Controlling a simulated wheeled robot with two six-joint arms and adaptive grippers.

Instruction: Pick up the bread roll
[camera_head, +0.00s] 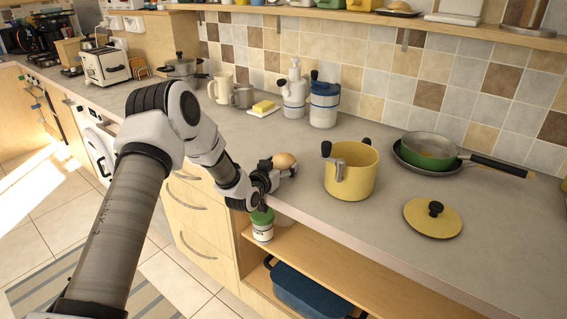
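A small round tan bread roll (285,159) is at the front part of the grey counter, left of the yellow pot. My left gripper (283,172) reaches in from the left, low over the counter's front edge. Its dark fingers are right at the roll, which shows just above and behind them. The fingers hide the roll's lower part, so I cannot tell whether they are closed on it or whether it rests on the counter. My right gripper is not in view.
A yellow pot (350,172) stands right of the roll, with its yellow lid (433,218) farther right. A green pan (430,152) is behind. A butter dish (263,110) and dispensers stand at the back. A green-lidded jar (262,226) is below the counter.

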